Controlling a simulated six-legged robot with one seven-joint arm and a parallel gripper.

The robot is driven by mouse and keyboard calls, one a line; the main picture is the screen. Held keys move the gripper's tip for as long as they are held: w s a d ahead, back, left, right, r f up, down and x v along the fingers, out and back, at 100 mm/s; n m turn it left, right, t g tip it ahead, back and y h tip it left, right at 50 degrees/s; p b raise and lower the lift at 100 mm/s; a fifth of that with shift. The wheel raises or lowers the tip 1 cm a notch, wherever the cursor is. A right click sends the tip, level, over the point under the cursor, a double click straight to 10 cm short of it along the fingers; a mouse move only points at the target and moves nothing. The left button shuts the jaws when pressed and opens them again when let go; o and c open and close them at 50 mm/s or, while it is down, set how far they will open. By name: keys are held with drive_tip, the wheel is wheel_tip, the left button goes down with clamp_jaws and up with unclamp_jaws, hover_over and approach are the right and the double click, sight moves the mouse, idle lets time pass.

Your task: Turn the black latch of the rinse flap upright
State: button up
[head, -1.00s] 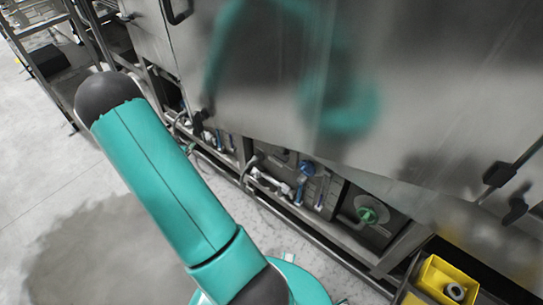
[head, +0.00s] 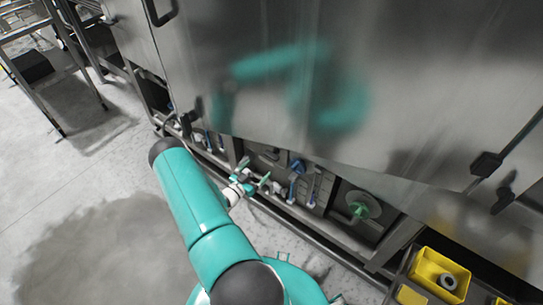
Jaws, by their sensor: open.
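The large steel panel (head: 410,90) of the washer fills the upper right and mirrors my teal arm. A black latch (head: 503,199) sits near its lower right edge, below a black fitting on a dark rod. Another black latch-like part (head: 187,121) sits at the panel's lower left corner. I cannot tell which one belongs to the rinse flap. My gripper (head: 255,173) shows small beyond my arm, in front of the low valve area and apart from both black parts. Its teal fingers are open, with nothing seen between them.
Below the panel are a blue valve (head: 298,167), small pipes and a round port with a green centre (head: 359,209). A yellow bin (head: 430,266) holding a grey ring stands at the lower right. Open concrete floor (head: 100,235) lies left.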

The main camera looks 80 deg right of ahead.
sight(269, 157)
drive_tip(key=x, duration=1)
drive_tip(key=shift+s+d, duration=0.15)
drive_tip(key=shift+d, duration=0.25)
drive_tip(key=c, duration=1)
